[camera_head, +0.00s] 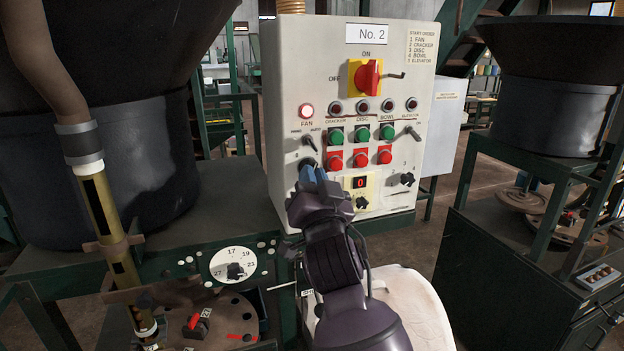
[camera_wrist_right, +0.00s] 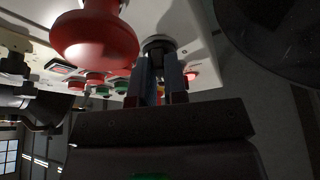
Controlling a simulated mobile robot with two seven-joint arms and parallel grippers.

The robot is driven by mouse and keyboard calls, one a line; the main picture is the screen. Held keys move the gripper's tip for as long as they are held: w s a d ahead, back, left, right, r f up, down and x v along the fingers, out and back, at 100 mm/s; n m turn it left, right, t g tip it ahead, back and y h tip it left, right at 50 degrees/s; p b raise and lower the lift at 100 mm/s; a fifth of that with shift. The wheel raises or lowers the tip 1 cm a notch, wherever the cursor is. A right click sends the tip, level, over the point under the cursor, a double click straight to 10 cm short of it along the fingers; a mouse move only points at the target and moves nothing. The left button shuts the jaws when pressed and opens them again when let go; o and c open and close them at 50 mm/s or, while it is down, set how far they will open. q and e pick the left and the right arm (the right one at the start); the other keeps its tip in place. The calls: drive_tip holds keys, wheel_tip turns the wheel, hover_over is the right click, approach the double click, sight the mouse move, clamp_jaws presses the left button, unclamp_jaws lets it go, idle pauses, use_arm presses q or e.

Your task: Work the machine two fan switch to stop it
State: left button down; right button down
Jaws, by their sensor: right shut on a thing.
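The white No. 2 control panel (camera_head: 430,130) stands upright in front of me. Its FAN lamp (camera_head: 306,111) glows red. Below it is a small black selector (camera_head: 310,142). Lower in the same column is a dark rotary knob (camera_head: 305,163), partly hidden by my right gripper (camera_head: 314,173). My right gripper points at the panel with its blue-grey fingers close together. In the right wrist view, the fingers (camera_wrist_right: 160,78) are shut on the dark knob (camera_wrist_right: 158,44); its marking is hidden. My left gripper is not in view.
A red mushroom button (camera_wrist_right: 95,42) is close beside the fingers in the wrist view. The panel also has a red main switch (camera_head: 367,77), green and red buttons, and a display reading 0 (camera_head: 361,183). Large dark bowls (camera_head: 553,110) stand either side.

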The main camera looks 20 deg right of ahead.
drive_tip(key=n+y, duration=0.1)
drive_tip(key=n, duration=0.1)
drive_tip(key=n+y, duration=0.2)
drive_tip(key=n, duration=0.1)
drive_tip(key=n+y, duration=0.1)
drive_tip(key=n, duration=0.2)
drive_tip(key=shift+d, duration=0.25)
drive_tip(key=shift+d+r+n+g+y, duration=0.15)
drive_tip(key=shift+n+y, duration=0.7)
drive_tip(key=shift+n, duration=0.8)
drive_tip(key=shift+f+n+g+y, duration=0.15)
drive_tip(key=shift+n+y, duration=0.7)
drive_tip(key=shift+n, duration=0.8)
drive_tip(key=shift+r, duration=0.15)
drive_tip(key=c, duration=1.2)
unclamp_jaws()
drive_tip(key=shift+o, duration=0.2)
drive_tip(key=b+v, duration=0.2)
drive_tip(key=v, duration=0.9)
drive_tip(key=shift+w, duration=0.1)
